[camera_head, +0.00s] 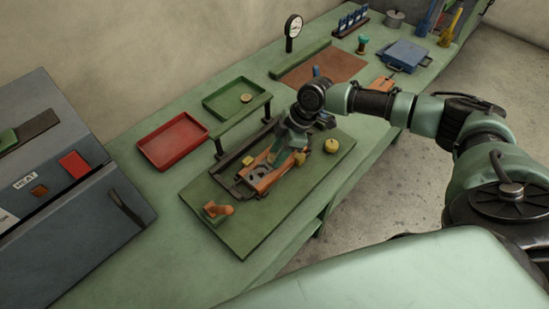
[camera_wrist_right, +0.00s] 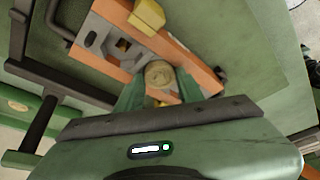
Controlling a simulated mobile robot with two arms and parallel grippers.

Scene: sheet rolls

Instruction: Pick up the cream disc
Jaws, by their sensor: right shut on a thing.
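A cream disc (camera_wrist_right: 159,73) sits between the fingertips of my right gripper (camera_wrist_right: 159,82) in the right wrist view. The gripper is shut on it, with one green finger on each side. The disc is over or at an orange fixture (camera_wrist_right: 196,68) with a grey slotted plate; I cannot tell whether it still touches it. In the head view my right gripper (camera_head: 279,153) reaches down to that fixture, and the held disc is hidden there. A second, tan disc (camera_head: 246,98) lies in the green tray (camera_head: 222,111). My left gripper is not in view.
The fixture has a dark frame and stands on a green board (camera_head: 246,242). A yellow block (camera_wrist_right: 147,16) is close to the gripper; a yellow knob (camera_head: 331,145) and an orange clamp (camera_head: 218,210) are nearby. A red tray (camera_head: 173,154) is to the left.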

